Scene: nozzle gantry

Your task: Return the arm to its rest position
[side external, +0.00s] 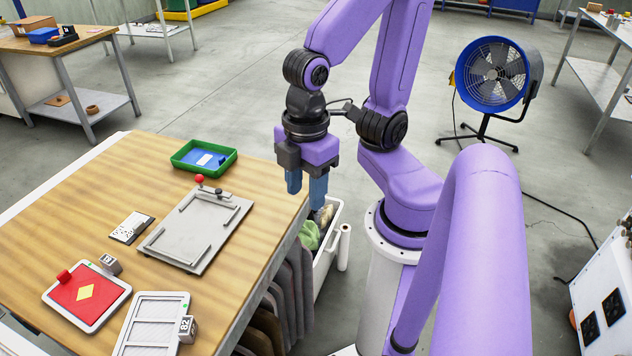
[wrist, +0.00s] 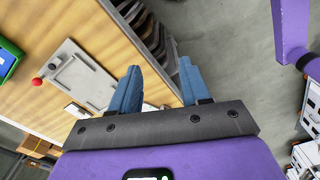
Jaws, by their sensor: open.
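My gripper (side external: 306,192) hangs from my purple arm just past the right edge of the wooden table (side external: 150,165), above the table's height. Its two blue fingers point down, stand apart and hold nothing. In the wrist view my gripper (wrist: 158,88) also shows its blue fingers spread, with the table edge and the floor behind them.
A white bin (side external: 328,245) stands below my gripper. A blue fan (side external: 492,75) stands behind my arm.

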